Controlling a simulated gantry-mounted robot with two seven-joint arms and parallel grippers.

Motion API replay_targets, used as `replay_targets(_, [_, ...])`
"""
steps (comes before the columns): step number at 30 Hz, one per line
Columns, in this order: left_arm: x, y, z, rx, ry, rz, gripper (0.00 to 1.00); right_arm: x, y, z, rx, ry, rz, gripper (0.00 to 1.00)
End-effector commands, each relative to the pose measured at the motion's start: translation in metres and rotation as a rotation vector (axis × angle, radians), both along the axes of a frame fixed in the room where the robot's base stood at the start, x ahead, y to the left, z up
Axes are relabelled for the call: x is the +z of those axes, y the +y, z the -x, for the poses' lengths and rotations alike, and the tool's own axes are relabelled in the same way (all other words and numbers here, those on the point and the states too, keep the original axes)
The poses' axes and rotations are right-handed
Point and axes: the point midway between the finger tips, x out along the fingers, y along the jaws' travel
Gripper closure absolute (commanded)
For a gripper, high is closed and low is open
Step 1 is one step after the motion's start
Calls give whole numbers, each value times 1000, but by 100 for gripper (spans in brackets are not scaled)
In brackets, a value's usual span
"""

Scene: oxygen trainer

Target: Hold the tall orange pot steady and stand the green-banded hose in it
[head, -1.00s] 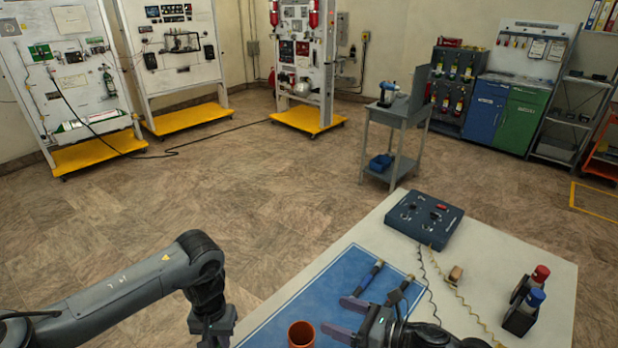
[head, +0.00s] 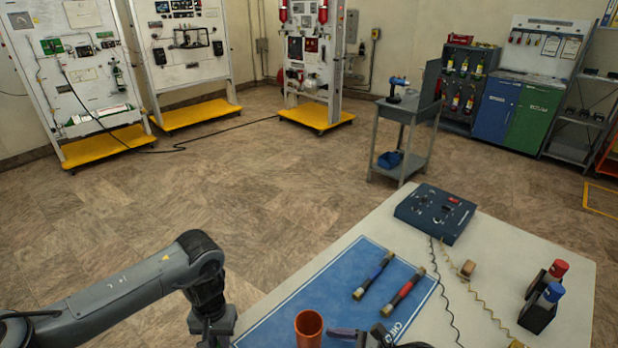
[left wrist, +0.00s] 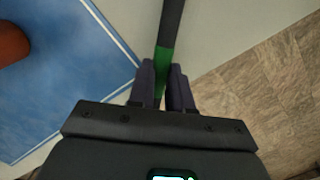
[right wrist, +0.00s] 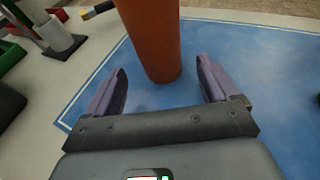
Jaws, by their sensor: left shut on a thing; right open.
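The tall orange pot (head: 308,329) stands upright on the blue mat at the bottom of the head view. In the right wrist view the pot (right wrist: 152,38) stands just ahead of and between the spread fingers of my right gripper (right wrist: 162,75), which is open; I cannot tell whether they touch it. My left gripper (left wrist: 166,82) is shut on the green-banded hose (left wrist: 169,25), a dark tube whose green band shows just beyond the fingertips. The pot (left wrist: 12,44) also shows at the left of the left wrist view, apart from the hose.
A blue-banded hose (head: 374,275) and a red-banded hose (head: 403,292) lie on the blue mat (head: 335,280). A dark blue control box (head: 436,213) with coiled cords stands at the back of the table. Red-capped and blue-capped items (head: 543,298) stand at the right.

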Motion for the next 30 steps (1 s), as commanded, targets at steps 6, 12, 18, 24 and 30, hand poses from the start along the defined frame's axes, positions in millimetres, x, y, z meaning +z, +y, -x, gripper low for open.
replay_targets(6, [-15,0,0,0,0,0,100,-10,25,-7,1,1,-1,13])
replay_targets(12, [-22,0,0,0,-1,0,100,-14,40,-12,0,0,-1,13])
replay_targets(18, [-25,0,0,0,0,0,100,-15,46,-14,0,1,0,13])
replay_targets(24, [-25,0,0,0,0,0,100,-15,47,-14,0,1,0,13])
replay_targets(30, [-25,0,0,0,0,0,100,-15,46,-14,0,1,0,26])
